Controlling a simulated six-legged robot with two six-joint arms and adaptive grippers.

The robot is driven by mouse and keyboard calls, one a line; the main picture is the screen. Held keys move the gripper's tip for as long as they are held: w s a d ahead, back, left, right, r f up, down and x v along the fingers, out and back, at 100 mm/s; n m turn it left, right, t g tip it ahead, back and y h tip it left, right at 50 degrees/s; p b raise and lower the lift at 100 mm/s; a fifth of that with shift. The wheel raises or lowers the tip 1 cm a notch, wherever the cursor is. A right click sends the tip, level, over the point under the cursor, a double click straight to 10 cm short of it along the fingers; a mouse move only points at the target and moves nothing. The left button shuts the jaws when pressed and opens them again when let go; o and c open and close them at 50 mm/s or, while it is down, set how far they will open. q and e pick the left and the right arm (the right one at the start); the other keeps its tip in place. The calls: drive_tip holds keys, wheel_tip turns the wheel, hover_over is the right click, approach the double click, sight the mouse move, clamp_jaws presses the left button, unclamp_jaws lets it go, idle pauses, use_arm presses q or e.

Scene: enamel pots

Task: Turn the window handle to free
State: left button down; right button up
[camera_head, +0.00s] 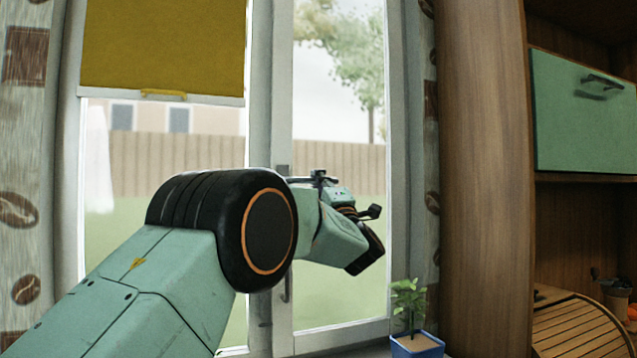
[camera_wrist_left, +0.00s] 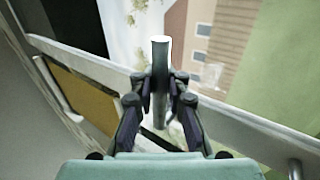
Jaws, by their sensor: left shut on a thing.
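The window handle (camera_wrist_left: 160,60) is a grey bar. In the wrist view it stands upright between the two fingers of my left gripper (camera_wrist_left: 161,88), which is shut on it. In the head view my left gripper (camera_head: 308,179) is at the middle post of the window (camera_head: 269,80), and my forearm and wrist hide much of that area. The handle's angle against the frame is hard to judge in the head view. My right gripper is in neither view.
A yellow blind (camera_head: 162,45) covers the upper left pane. A second grey handle (camera_head: 287,287) sits lower on the window frame. A plant in a blue pot (camera_head: 417,345) stands at the lower right, beside a wooden cabinet side (camera_head: 487,180). A green cupboard door (camera_head: 585,120) is further right.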

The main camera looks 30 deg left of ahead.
use_arm(q)
drive_tip(key=shift+f, duration=0.15)
drive_tip(key=c, duration=1.4)
unclamp_jaws()
drive_tip(key=shift+a, duration=0.15)
drive_tip(key=shift+o, duration=0.2)
drive_tip(key=shift+d, duration=0.2)
drive_tip(key=v, duration=1.1)
drive_tip(key=shift+s+d, duration=0.25)
drive_tip(key=shift+f, duration=0.1)
